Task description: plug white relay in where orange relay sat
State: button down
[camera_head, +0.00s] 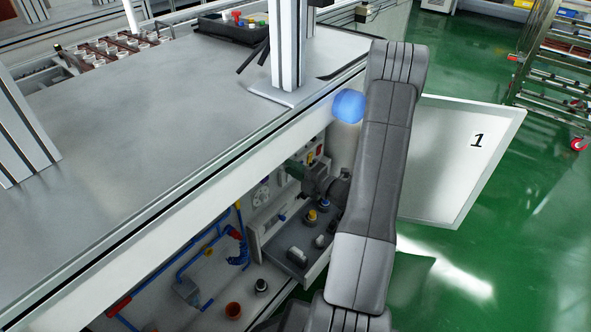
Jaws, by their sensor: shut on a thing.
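My gripper (306,178) is at the open cabinet under the bench, turned left toward the inner panel (270,205). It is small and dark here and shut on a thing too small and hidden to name. Small red and yellow parts (318,154) show on the panel just behind and above it. My wrist and arm cover the panel's right part. I cannot make out the white relay, the orange relay or its socket for sure.
Below my gripper a grey tray (283,262) holds several small parts, one yellow-topped (312,216). The bench top (150,120) overhangs the cabinet. An open white door marked 1 (460,170) stands right.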

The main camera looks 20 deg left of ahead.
jog(key=shift+w+a, duration=0.15)
jog(key=shift+a, duration=0.3)
jog(key=c, duration=1.2)
grip_release()
jog(key=shift+c, duration=0.2)
jog(key=p+v, duration=0.3)
jog(key=v, duration=1)
jog(key=shift+d, duration=0.35)
jog(key=shift+a, duration=0.1)
jog(key=b+x, duration=0.3)
jog(key=x, duration=1)
jog(key=shift+a, duration=0.15)
